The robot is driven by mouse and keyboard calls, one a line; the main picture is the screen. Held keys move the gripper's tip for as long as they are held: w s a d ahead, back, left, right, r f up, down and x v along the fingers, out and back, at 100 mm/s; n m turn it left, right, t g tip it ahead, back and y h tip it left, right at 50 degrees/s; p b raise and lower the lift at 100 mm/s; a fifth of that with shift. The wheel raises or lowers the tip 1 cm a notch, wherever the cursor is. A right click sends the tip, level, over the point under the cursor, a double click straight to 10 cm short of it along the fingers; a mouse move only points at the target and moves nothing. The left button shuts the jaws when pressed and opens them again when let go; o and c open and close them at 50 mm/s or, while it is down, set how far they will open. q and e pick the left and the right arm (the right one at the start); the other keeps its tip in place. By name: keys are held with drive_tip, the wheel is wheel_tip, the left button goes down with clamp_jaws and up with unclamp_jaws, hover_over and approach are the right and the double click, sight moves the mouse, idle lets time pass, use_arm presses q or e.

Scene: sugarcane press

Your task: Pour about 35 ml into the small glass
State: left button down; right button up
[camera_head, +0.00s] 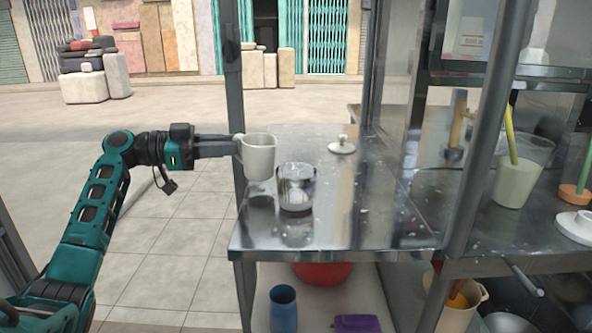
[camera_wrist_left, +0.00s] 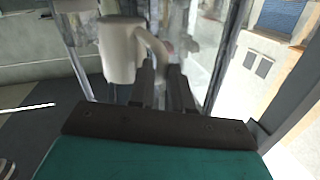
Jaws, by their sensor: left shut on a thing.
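My left gripper (camera_head: 236,146) is shut on the handle of a white mug (camera_head: 259,158), which it holds upright, apparently just above the metal counter's left edge. In the left wrist view the mug (camera_wrist_left: 119,52) hangs ahead of my left gripper (camera_wrist_left: 163,68), its handle at the fingertips. The small glass (camera_head: 296,187) stands on the counter (camera_head: 350,225) just right of and nearer than the mug. It is clear with a pale patch low inside; I cannot tell whether that is liquid or a reflection. The mug's contents are hidden. My right gripper is out of view.
A metal post (camera_head: 233,80) rises close behind the mug. A white lid with a knob (camera_head: 342,145) lies farther back on the counter. A pitcher of pale liquid (camera_head: 520,175) stands to the right behind another post (camera_head: 487,130). The counter's front middle is clear.

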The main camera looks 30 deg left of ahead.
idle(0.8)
use_arm(q)
drive_tip(key=shift+a+f+n+t+b, duration=0.3)
drive_tip(key=shift+f+n+b, duration=0.15)
drive_tip(key=shift+b, duration=0.25)
drive_tip(key=shift+d, duration=0.1)
